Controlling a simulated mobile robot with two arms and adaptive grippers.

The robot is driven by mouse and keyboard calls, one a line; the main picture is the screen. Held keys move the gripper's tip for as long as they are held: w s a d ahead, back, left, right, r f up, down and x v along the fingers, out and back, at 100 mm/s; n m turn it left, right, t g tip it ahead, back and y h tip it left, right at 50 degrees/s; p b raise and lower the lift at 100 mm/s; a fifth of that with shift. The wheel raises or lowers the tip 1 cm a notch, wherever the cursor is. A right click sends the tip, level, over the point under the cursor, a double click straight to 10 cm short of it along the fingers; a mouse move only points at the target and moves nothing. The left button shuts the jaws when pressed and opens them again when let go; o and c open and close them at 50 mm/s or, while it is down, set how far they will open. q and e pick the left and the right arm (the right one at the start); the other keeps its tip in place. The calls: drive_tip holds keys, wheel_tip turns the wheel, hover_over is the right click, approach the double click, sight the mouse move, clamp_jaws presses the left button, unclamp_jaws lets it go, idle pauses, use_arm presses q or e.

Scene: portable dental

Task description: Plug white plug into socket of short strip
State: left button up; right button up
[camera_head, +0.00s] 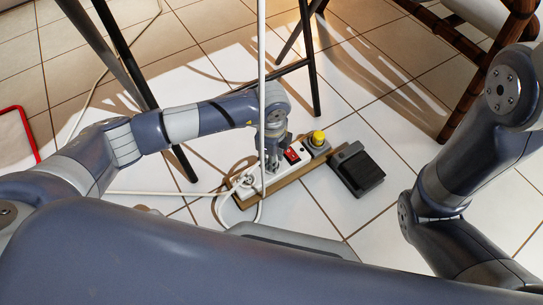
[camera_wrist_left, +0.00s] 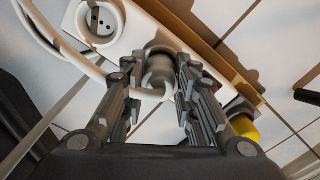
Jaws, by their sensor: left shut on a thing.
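The short white strip (camera_head: 243,196) lies on the tiled floor with a red switch (camera_head: 292,155) at its far end. An uncovered round socket (camera_wrist_left: 101,20) shows at the upper left in the left wrist view. My left gripper (camera_head: 271,166) points down over the strip; in the left wrist view its fingers (camera_wrist_left: 178,98) are shut on the white plug (camera_wrist_left: 159,76). The plug is over the strip, beside the uncovered socket. Its far end is hidden, so I cannot tell whether it sits in a socket. My right arm is at the right; its gripper is out of view.
A wooden strip (camera_head: 289,180) runs along the white strip. White cables (camera_head: 160,193) loop nearby, and one hangs vertically. Dark stand legs (camera_head: 309,60) rise behind.

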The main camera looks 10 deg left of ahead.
use_arm(q)
drive_tip(key=shift+f, duration=0.25)
drive_tip(key=o, duration=1.2)
drive_tip(key=shift+c, duration=0.2)
